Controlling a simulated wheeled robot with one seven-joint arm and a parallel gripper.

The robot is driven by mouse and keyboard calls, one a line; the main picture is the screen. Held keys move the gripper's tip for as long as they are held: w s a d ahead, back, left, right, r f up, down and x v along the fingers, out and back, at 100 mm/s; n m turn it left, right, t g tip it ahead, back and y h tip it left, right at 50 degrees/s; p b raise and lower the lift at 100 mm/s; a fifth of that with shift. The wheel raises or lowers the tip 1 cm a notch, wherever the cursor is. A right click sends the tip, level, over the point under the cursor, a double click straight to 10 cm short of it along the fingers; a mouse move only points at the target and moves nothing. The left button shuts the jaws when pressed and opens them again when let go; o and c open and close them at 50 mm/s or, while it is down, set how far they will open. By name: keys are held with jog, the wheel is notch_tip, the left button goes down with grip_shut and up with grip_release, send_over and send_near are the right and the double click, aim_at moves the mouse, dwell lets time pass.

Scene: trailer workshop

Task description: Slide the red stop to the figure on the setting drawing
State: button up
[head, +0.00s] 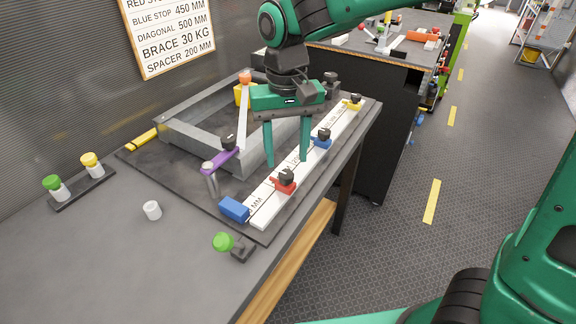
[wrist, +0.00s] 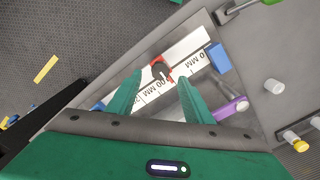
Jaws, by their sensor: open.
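The red stop (head: 283,185) with a black knob sits on the white scale rail (head: 262,206), near the rail's near end. It also shows in the wrist view (wrist: 167,76), ahead of and roughly between the fingertips. My gripper (head: 286,164) is open and empty, pointing down over the rail just behind the red stop; its two green fingers also show in the wrist view (wrist: 161,78). The fingers appear apart from the stop. The setting drawing (head: 174,30) hangs on the wall; its top line, starting "RED STO", is cut off, so its figure is hidden.
A blue stop (head: 322,141) and a yellow stop (head: 354,103) stand farther along the rail. A blue block (head: 235,209) lies at the near end. A green-knobbed clamp (head: 241,248) stands nearby.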

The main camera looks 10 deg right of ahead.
aim_at(286, 174)
jog(key=shift+f, duration=2.55)
grip_shut()
